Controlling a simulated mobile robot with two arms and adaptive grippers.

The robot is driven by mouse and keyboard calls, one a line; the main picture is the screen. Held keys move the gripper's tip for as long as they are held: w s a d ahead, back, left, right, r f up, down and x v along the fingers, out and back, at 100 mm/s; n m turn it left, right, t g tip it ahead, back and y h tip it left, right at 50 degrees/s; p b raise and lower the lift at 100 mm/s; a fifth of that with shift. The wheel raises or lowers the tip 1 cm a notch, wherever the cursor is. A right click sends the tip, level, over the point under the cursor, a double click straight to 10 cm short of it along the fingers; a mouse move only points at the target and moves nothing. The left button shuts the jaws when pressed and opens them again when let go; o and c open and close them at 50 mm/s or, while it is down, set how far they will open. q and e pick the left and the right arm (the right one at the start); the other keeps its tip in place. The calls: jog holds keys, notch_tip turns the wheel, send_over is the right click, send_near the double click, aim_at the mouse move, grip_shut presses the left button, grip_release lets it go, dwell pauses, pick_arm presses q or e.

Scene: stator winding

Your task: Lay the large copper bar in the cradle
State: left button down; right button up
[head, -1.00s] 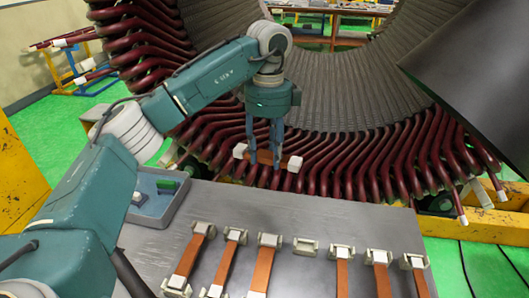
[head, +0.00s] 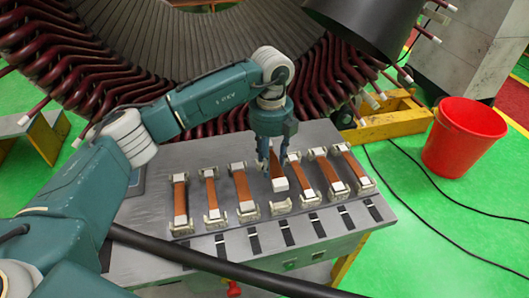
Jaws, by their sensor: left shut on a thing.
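My left gripper (head: 273,163) points down over the middle of the grey table and is shut on the large copper bar (head: 276,158), which has a white block (head: 280,184) at its near end. The bar runs front to back and is above the table, between the filled cradles on both sides. The near holder of an empty cradle (head: 280,207) shows just in front of the bar. The cradle's far holder is hidden behind the gripper and bar. I cannot tell whether the bar touches the cradle. My right gripper is not in view.
Cradles with copper bars stand on both sides, close by: one bar (head: 242,188) to the left, another (head: 305,174) to the right. Dark tabs line the table's (head: 155,241) front edge. The stator's dark red coils (head: 75,65) rise behind. A red bucket (head: 464,140) stands right.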

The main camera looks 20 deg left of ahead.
pick_arm(q)
jog(key=shift+w+f, duration=0.25)
jog(key=shift+f, duration=0.15)
jog(key=shift+f+b, duration=0.3)
jog(key=shift+b, duration=0.1)
jog(key=shift+f+b, duration=1.2)
jog(key=shift+f, duration=0.6)
jog(key=shift+f+b, duration=0.45)
jog(key=shift+f, duration=0.5)
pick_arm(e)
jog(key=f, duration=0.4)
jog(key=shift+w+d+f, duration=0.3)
